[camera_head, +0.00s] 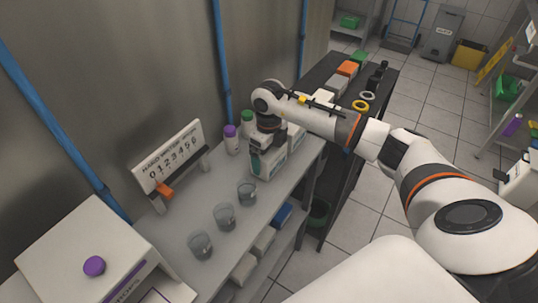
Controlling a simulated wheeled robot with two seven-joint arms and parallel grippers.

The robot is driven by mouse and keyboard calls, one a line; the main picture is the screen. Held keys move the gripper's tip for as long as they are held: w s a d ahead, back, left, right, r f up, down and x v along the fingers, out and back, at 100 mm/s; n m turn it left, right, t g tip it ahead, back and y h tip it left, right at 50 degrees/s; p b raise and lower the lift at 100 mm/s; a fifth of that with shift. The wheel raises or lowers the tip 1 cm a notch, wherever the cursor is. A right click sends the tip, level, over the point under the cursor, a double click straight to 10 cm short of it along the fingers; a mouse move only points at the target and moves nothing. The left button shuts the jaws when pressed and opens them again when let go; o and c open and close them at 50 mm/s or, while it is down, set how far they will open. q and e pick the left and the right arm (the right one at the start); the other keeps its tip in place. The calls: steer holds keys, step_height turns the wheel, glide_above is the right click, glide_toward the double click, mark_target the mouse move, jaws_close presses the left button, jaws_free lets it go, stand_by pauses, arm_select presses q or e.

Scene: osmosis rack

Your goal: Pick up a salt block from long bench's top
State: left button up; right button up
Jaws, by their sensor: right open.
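The long grey bench (185,235) runs along the wall from the lower left to the middle. A white, block-like pack (268,166) with a faint greenish marking stands on its top, probably a salt block. Another white block (297,138) stands just behind it to the right, partly hidden by my arm. My right gripper (258,148) points down right over the front pack. It is open; whether its fingers straddle or touch the pack I cannot tell. The wrist hides the pack's upper part. My left gripper is not in view.
Three clear beakers (224,217) stand along the bench's front. A hardness meter board (168,158) and purple-capped bottle (231,140) stand at the back. A white box (75,255) fills the lower left. A dark bench (384,84) with coloured blocks lies beyond.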

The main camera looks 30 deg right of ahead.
steer(key=c, duration=1.4)
steer(key=shift+w+r, duration=0.1)
steer(key=shift+c, duration=0.4)
